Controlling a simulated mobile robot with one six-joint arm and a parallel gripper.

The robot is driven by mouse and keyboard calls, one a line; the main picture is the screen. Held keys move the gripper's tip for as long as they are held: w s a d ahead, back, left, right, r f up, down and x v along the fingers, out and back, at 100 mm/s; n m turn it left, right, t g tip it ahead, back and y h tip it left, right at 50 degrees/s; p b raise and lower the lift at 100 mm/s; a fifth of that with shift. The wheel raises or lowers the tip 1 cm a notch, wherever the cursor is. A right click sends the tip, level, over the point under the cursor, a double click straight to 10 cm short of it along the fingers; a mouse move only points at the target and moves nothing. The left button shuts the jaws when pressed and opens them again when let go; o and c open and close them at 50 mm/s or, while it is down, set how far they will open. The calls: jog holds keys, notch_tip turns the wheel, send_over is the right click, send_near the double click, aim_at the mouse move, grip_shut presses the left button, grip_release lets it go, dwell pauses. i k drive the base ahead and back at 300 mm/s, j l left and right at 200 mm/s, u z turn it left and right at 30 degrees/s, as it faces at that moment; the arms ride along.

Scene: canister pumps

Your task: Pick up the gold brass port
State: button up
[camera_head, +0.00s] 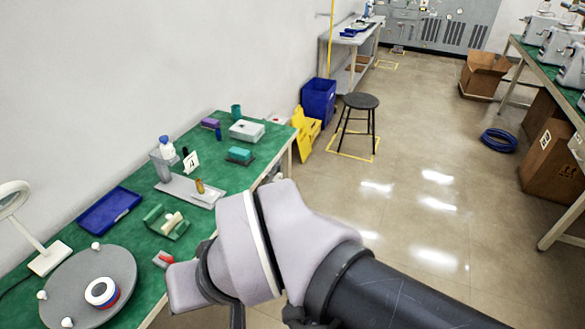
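The gold brass port (200,186) is a small upright gold cylinder. It stands on a light grey plate (176,187) on the green-topped bench at left. My arm reaches in from the bottom right, and its grey wrist links are in front of the bench's right edge. Of my gripper (238,316) only a dark part shows below the wrist, at the bottom edge. Its fingers are hidden or cut off, so I cannot see whether it is open. It is well apart from the port, nearer the camera.
On the bench, a clear container (162,167) and an "A" card (191,162) stand behind the port. A green cradle with a pale cylinder (168,222), a blue tray (108,209) and a round grey turntable (116,269) are nearer. A stool (360,102) stands on the floor beyond.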

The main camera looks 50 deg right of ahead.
aim_at(200, 186)
jog(key=z, duration=0.5)
jog(key=i+l+u, duration=0.75)
jog(key=l, duration=0.15)
jog(key=i+l+u, duration=0.1)
jog(key=l+u, duration=0.15)
jog(key=i+l+u, duration=0.25)
jog(key=l, duration=0.25)
jog(key=l+u, duration=0.25)
jog(key=l, duration=0.15)
jog(key=l+u, duration=0.25)
jog(key=l, duration=0.2)
jog(key=i+l, duration=0.05)
